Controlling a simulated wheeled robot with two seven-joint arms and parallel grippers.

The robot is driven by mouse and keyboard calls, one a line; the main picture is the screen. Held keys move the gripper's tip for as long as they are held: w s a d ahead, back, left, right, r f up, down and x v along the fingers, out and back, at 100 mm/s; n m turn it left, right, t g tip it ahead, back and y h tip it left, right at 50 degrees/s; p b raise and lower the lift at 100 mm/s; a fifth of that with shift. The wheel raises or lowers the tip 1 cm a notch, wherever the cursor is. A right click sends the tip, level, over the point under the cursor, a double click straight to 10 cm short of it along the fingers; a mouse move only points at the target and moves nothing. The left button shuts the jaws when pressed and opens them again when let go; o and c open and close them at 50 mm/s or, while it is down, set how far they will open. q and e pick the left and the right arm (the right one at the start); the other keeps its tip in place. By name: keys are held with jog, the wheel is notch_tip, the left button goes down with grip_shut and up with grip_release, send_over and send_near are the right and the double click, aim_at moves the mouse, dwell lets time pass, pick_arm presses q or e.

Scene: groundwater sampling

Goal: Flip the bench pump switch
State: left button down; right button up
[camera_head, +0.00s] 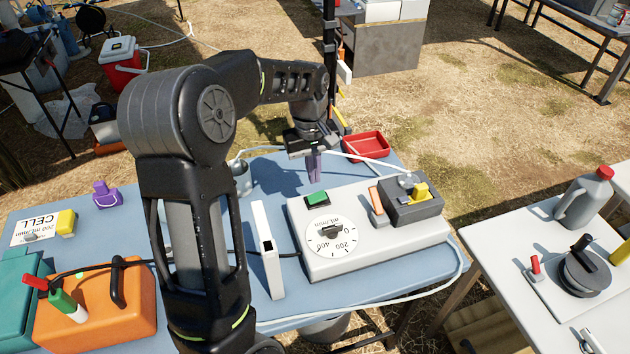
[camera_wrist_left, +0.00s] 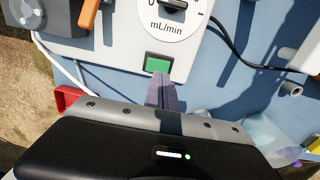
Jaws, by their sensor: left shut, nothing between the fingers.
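The bench pump (camera_head: 340,262) is a white box on the blue table, with a round mL/min dial (camera_head: 331,236) and a green switch (camera_head: 316,197) in a dark frame near its far left corner. The left wrist view also shows the green switch (camera_wrist_left: 158,63), unobstructed except near its lower edge. My left gripper (camera_head: 314,178) is shut and empty, pointing down just behind the switch. In the left wrist view its fingertips (camera_wrist_left: 161,80) lie right at the switch's lower edge; I cannot tell whether they touch. My right gripper is not in view.
A grey block with a yellow part (camera_head: 420,192) and an orange-handled lever (camera_head: 376,200) sit on the pump's right side. A red tray (camera_head: 366,146) is behind it. A white upright holder (camera_head: 268,252) stands left. Tubing and a black cable run around the pump.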

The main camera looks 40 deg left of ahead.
pick_arm(q)
notch_tip(320, 180, up, 8)
send_over(322, 196)
jog(key=s+a, duration=0.2)
jog(key=shift+w+d, duration=0.1)
jog(key=shift+d, duration=0.05)
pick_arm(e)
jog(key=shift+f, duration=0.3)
pick_arm(q)
jog(key=shift+t+h, duration=0.5)
jog(key=shift+t, duration=0.1)
jog(key=f, duration=0.4)
jog(key=w+f+b, duration=0.1)
jog(key=f, duration=0.4)
jog(key=d+f, duration=0.1)
jog(key=f, duration=0.3)
jog(key=shift+w+d+f+b, duration=0.1)
jog(key=shift+w+f+b, duration=0.05)
jog(key=shift+f+b, duration=0.25)
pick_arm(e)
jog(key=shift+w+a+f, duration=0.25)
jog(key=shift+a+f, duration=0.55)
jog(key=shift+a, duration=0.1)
